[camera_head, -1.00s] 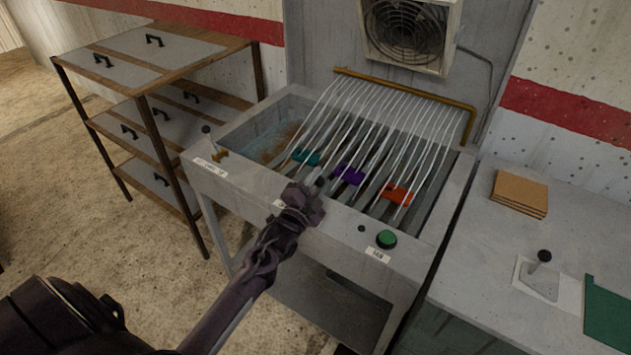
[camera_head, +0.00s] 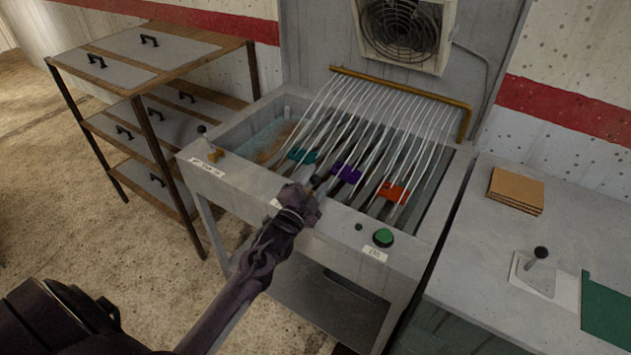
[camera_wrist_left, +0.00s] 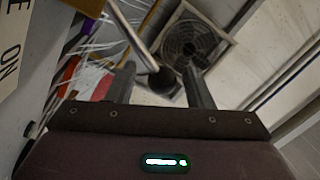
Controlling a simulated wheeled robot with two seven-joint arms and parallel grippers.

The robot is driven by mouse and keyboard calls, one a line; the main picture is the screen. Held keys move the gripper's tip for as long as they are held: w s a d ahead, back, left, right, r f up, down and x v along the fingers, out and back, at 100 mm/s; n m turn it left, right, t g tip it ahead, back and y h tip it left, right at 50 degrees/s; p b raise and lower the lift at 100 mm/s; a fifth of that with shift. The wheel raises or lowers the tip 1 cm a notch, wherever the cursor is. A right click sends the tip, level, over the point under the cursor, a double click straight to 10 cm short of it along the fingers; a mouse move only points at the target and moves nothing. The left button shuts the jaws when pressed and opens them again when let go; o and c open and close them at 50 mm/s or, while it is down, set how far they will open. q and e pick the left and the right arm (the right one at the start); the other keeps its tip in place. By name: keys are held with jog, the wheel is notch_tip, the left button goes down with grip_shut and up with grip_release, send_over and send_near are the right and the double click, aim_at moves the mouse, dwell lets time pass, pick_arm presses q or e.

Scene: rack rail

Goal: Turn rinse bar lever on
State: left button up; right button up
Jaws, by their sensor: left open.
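My left gripper (camera_head: 304,196) is at the middle of the front edge of the grey rinse table. Its two fingers show apart in the left wrist view (camera_wrist_left: 160,88). A lever with a dark ball knob (camera_wrist_left: 162,80) and a metal rod shows between the fingers in that view; I cannot tell whether they touch it. In the head view, the gripper largely hides this lever and part of a label (camera_head: 275,203) beside it. The wires of the rinse bar (camera_head: 385,110) run over teal, purple and orange pieces. My right gripper is not in view.
A green button (camera_head: 383,237) sits right of the gripper on the front edge. A small brass valve (camera_head: 214,154) stands at the front left corner. A shelf unit (camera_head: 150,75) is on the left. A bench at right holds cardboard (camera_head: 516,190) and another knobbed lever (camera_head: 540,254).

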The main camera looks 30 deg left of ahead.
pick_arm(q)
jog(key=s+b, duration=0.1)
jog(key=s, duration=0.6)
jog(key=shift+s+d+f+b, duration=0.15)
jog(key=shift+s+f+b, duration=0.05)
jog(key=shift+f+b, duration=0.2)
